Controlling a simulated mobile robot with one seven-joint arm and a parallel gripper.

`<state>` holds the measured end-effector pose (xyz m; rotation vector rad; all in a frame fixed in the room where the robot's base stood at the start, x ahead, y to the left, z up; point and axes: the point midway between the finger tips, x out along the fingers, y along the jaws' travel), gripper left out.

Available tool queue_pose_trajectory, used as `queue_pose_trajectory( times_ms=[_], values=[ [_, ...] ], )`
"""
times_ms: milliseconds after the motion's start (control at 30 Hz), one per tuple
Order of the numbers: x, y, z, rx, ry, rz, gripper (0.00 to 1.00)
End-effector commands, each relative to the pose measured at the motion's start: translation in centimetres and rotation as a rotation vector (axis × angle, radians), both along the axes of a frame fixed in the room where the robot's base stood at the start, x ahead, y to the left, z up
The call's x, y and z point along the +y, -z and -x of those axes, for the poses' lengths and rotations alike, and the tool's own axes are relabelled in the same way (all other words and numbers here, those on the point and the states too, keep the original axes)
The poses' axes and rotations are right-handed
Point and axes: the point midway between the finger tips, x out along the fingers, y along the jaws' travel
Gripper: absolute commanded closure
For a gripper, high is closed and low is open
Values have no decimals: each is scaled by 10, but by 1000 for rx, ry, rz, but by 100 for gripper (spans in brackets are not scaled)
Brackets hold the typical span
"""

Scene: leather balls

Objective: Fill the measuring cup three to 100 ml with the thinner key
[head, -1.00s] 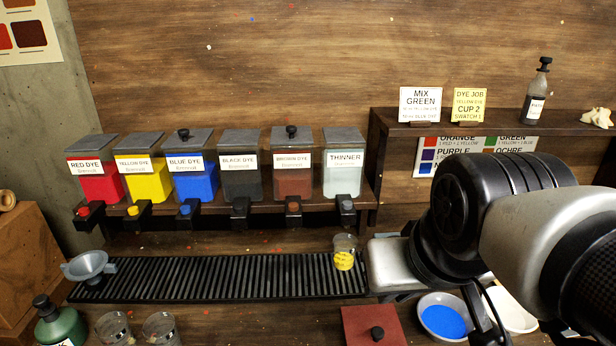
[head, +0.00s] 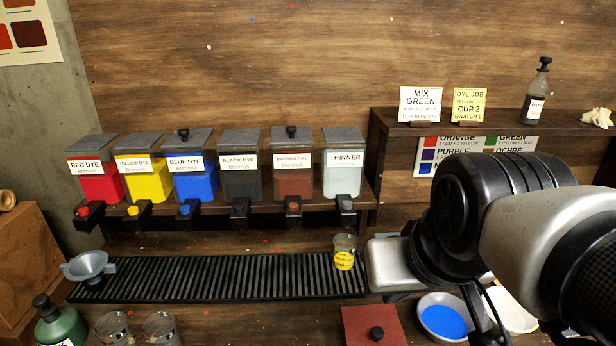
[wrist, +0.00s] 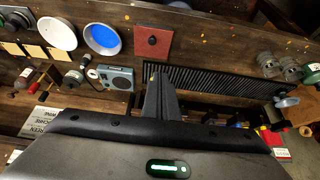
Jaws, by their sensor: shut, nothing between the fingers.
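The thinner dispenser (head: 343,175) stands at the right end of the row, holding pale liquid. Its key (head: 346,204) is the small dark tap at its front. The label's number is too small to read, and the cup's fill level cannot be told. My gripper (wrist: 161,78) is shut and empty in the wrist view, its fingers together over the tray area. In the head view my arm stands just right of the cup, and the fingertips cannot be made out.
Several other dye dispensers (head: 193,178) line the shelf to the left. A grey funnel (head: 88,266) sits at the tray's left end. Two clear cups (head: 112,328) stand in front. A red lidded block (head: 372,327) and a blue-filled bowl (head: 444,317) lie below my arm. The tray's middle is clear.

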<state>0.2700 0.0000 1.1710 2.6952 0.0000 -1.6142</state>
Motion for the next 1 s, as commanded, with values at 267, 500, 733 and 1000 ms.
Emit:
queue_pose_trajectory(
  times_ms=[267,500,733,1000],
  values=[
    [0,0,0,0,0,0,100],
    [0,0,0,0,0,0,100],
    [7,-7,-9,-3,-8,-30,100],
    [50,-53,-93,-58,-7,-266,100]
  ],
)
